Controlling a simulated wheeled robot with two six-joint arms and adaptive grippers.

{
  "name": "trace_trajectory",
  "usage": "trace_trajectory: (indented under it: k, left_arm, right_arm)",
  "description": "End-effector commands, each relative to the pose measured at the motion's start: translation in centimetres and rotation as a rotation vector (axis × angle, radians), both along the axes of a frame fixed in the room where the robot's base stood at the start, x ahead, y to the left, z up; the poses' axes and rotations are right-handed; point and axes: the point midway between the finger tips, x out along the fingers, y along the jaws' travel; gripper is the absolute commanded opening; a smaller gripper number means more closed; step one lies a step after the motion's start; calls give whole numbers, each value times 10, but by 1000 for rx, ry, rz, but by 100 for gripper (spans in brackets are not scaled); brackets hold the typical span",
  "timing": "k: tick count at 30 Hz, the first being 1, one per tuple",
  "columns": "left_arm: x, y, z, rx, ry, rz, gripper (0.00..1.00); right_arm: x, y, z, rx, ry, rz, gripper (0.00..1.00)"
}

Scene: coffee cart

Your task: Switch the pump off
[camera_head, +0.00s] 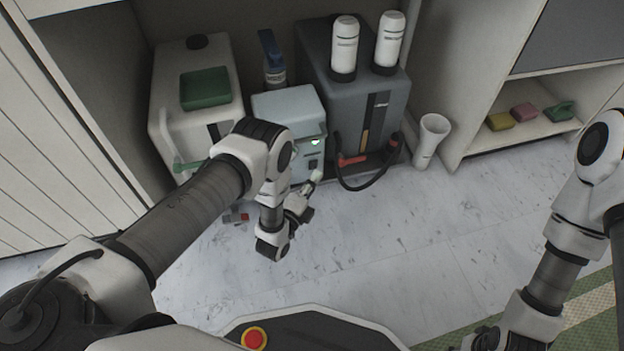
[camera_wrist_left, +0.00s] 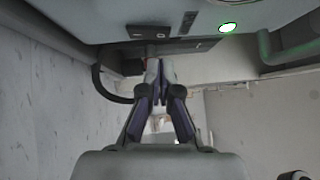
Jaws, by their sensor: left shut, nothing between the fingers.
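The pump is a pale blue box (camera_head: 288,105) standing between a white tank and a dark grey unit. Its front has a lit green light (camera_head: 316,142) and a small dark switch (camera_head: 313,164) below it. In the left wrist view the pump front (camera_wrist_left: 105,18) fills the top, with the black switch (camera_wrist_left: 148,32) and the glowing light (camera_wrist_left: 228,28). My left gripper (camera_head: 316,177) is shut and empty, just in front of and below the switch. Its fingertips (camera_wrist_left: 160,66) show near the switch in the wrist view; contact cannot be told. The switch's position is unclear.
The white tank (camera_head: 165,95) carries a green tray (camera_head: 205,88). The dark grey unit (camera_head: 330,50) has two white bottles on top and a black hose with a red handle (camera_head: 352,160) in front. A white cup-like container (camera_head: 431,140) stands right. The floor in front is mostly clear.

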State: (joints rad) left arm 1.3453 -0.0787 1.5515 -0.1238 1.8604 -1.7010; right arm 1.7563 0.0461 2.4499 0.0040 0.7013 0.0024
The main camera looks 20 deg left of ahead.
Motion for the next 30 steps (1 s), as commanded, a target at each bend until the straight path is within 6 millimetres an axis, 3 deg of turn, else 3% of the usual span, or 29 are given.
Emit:
trace_trajectory:
  k: [3, 15, 21, 23, 30]
  left_arm:
    - [13, 10, -2, 0, 0, 1, 0]
    - [19, 13, 3, -1, 2, -1, 0]
    - [25, 17, 16, -71, 107, -2, 0]
    - [25, 17, 5, -81, 121, -1, 0]
    - [27, 18, 7, -79, 114, 1, 0]
  right_arm:
    - [1, 0, -13, 0, -2, -2, 40]
    - [1, 0, -14, 0, -3, -3, 40]
    - [0, 0, 13, 0, 0, 1, 40]
    - [0, 0, 6, 0, 0, 2, 40]
    - [0, 0, 5, 0, 1, 1, 40]
